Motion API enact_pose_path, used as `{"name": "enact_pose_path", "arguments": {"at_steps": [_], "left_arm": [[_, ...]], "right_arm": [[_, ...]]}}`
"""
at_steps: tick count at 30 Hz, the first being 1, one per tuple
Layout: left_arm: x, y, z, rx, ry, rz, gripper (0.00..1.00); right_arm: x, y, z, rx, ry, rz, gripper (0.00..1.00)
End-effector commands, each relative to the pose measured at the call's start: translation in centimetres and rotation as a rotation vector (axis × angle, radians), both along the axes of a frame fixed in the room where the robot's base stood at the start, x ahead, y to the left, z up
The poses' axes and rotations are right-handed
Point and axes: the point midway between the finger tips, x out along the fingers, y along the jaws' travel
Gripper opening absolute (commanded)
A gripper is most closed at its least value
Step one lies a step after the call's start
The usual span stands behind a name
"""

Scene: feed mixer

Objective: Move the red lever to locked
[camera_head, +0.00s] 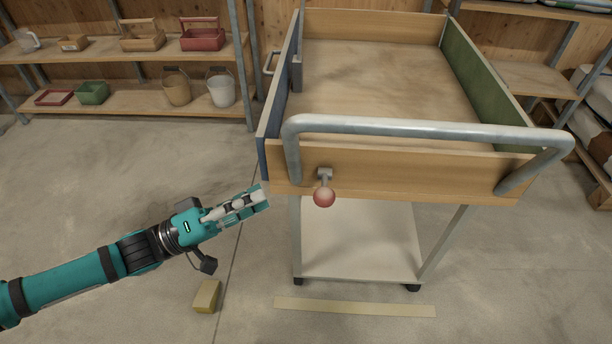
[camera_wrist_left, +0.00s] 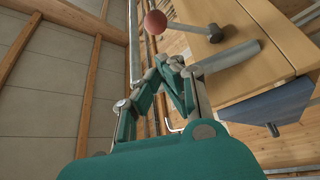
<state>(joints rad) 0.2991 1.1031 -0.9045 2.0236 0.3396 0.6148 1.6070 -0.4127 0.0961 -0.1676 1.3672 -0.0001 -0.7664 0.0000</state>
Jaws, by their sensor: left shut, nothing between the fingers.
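The red lever (camera_head: 324,195) is a short grey arm with a red ball knob on the wooden front panel of the cart (camera_head: 440,172), under the metal push handle. In the head view its knob hangs just below the pivot. My left gripper (camera_head: 262,196) is shut and empty, left of the knob and apart from it. In the left wrist view the red ball (camera_wrist_left: 155,22) shows beyond the fingertips of my left gripper (camera_wrist_left: 170,66), with the grey pivot to its right. No locked mark can be read. My right gripper is not in view.
The grey push handle (camera_head: 420,128) juts out above the lever. A yellow block (camera_head: 207,296) and a pale strip (camera_head: 355,307) lie on the floor. Shelves (camera_head: 130,105) with bins and buckets stand behind at left. The floor left of the cart is mostly clear.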

Motion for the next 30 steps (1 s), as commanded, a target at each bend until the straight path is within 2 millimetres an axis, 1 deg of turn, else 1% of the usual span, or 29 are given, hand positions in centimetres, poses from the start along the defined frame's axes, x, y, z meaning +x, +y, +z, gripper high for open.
{"name": "enact_pose_path", "arguments": {"at_steps": [5, 8, 18, 21, 24, 30], "left_arm": [[0.1, -0.2, 0.1, 0.0, -0.002, 0.001, 0.0], [0.5, -1.1, 0.4, -0.003, -0.003, 0.001, 0.0], [2.9, -6.4, 2.0, -0.002, -0.005, 0.0, 0.0], [3.5, -7.6, 2.3, -0.001, -0.004, 0.001, 0.0], [3.9, -8.3, 2.6, 0.0, -0.004, 0.003, 0.0], [4.1, -8.8, 2.6, 0.003, -0.001, 0.003, 0.0]], "right_arm": [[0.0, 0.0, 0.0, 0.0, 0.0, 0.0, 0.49], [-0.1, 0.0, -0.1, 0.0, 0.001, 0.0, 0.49], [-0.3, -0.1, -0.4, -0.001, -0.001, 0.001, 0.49], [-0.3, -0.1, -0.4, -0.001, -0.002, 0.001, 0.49], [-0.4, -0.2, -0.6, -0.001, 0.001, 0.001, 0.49], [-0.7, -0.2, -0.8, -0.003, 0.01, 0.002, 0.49]]}}
